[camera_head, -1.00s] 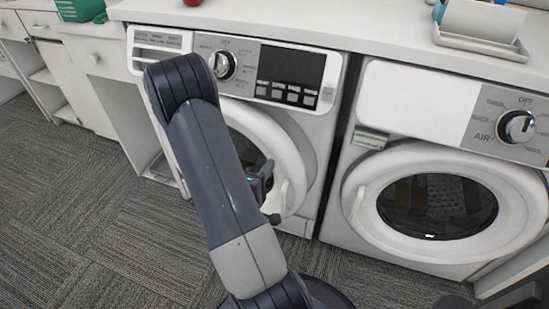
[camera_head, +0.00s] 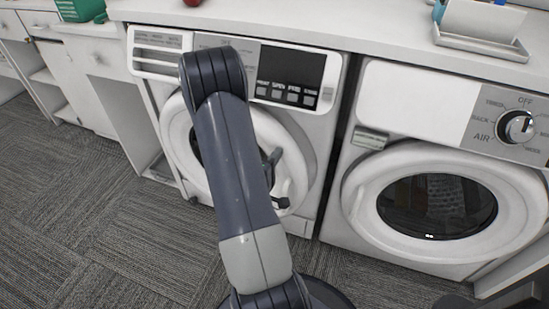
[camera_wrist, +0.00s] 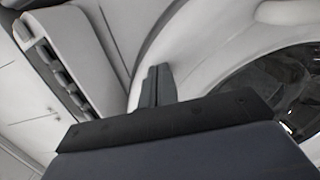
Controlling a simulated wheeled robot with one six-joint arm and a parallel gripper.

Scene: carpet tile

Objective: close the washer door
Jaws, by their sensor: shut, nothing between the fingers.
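The washer (camera_head: 312,140) is the white front-loader on the left, with a dial and a dark display. Its round white door (camera_head: 293,165) sits close against the front; my arm covers its middle, and I cannot tell whether it is latched. In the wrist view, the door's white ring and dark glass (camera_wrist: 270,85) fill the right side. My gripper (camera_wrist: 158,72) is shut and empty, its fingertips in front of the white ring near the control panel (camera_wrist: 58,75).
A second white machine (camera_head: 350,235) with a round door stands to the right. A white counter (camera_head: 330,22) runs above both, with a paper holder (camera_head: 480,40), a green basket (camera_head: 80,8) and a red object (camera_head: 192,2). Carpet (camera_head: 90,220) at the left is clear.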

